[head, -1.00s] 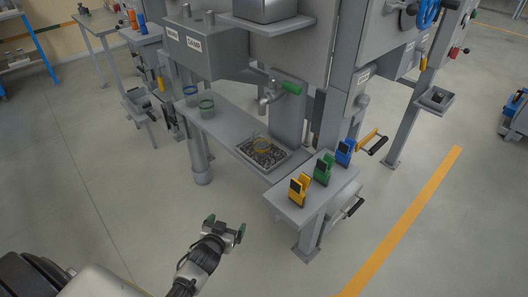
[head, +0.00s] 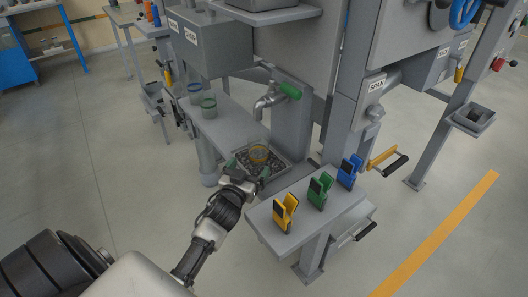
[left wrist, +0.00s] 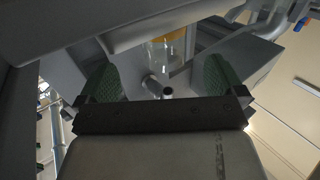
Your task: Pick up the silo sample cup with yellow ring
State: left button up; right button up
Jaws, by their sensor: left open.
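The clear sample cup with the yellow ring (head: 259,154) stands on the dark grate of a tray (head: 283,174) below a tap. It also shows in the left wrist view (left wrist: 166,50), beyond and between the green finger pads. My left gripper (head: 248,169) is open and empty, just in front of the cup on the near side; I see no contact. In the left wrist view its two fingers (left wrist: 157,84) are spread wide. The cup's lower part is partly hidden in the head view. My right gripper is not in view.
A tap with a green handle (head: 289,91) hangs above the tray. Two other cups, one green-ringed (head: 209,107) and one blue-ringed (head: 194,92), stand on the shelf to the left. Yellow, green (head: 319,190) and blue clips stand on the near right shelf.

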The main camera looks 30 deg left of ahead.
aim_at(262, 144)
pick_arm(q)
jog(key=w, duration=0.2)
jog(key=shift+w+a, duration=0.3)
jog(key=shift+a, duration=0.1)
jog(key=shift+w, duration=0.35)
jog(key=shift+w+a, duration=0.25)
jog(key=shift+w, duration=0.65)
jog(key=shift+w+a, duration=0.2)
jog(key=shift+w, duration=0.65)
jog(key=shift+w+a, duration=0.25)
jog(key=shift+w, duration=0.65)
jog(key=c, duration=1.1)
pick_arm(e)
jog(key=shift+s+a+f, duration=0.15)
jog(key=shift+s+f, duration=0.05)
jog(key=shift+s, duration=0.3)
